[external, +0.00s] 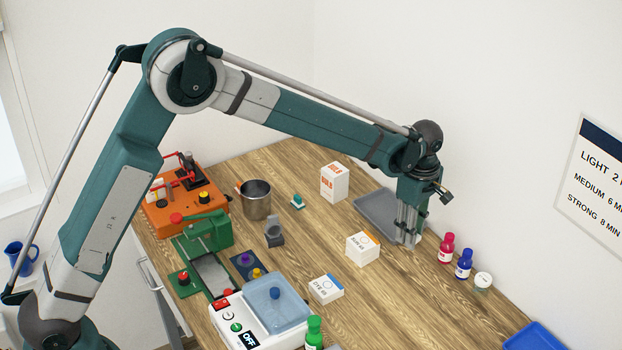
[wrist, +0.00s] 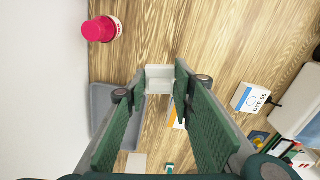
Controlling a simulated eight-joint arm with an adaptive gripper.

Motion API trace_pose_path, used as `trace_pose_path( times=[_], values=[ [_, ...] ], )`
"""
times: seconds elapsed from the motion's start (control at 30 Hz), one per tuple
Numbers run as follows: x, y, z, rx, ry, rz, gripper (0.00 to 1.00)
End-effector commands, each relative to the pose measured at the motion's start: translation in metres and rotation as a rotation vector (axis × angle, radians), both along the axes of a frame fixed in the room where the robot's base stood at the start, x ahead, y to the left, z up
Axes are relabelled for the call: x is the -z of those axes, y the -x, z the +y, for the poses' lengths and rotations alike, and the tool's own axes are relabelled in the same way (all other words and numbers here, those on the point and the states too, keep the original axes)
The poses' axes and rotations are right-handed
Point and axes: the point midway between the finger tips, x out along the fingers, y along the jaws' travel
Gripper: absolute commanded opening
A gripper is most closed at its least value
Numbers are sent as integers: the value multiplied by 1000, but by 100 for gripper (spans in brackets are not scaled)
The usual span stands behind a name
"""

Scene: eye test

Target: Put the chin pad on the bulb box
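The bulb box (external: 334,183) is a white carton with orange lettering, upright toward the back of the wooden table. In the external view, my gripper (external: 408,238) points down beside the grey tray, low over the table. In the wrist view, a small pale white piece, which I take for the chin pad (wrist: 160,79), fills the gap between the fingertips of my gripper (wrist: 161,82). Both fingers seem to touch its sides. In the external view the fingers mostly hide it. I cannot tell whether it rests on the table.
The grey tray (external: 374,208) lies behind my gripper. A white box with an orange stripe (external: 362,248) stands left of it. Red (external: 446,248) and blue (external: 464,264) bottles and a white jar (external: 483,281) stand to the right. A metal cup (external: 256,202) is left of the bulb box.

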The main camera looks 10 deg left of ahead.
Motion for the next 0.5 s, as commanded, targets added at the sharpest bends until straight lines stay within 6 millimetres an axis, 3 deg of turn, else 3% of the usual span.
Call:
trace_pose_path(
  times=[0.27, 0.5],
  values=[
    [-1, -2, 1, 1, 0, 0, 20],
    [-9, -23, 15, 12, 0, 0, 20]
  ],
)
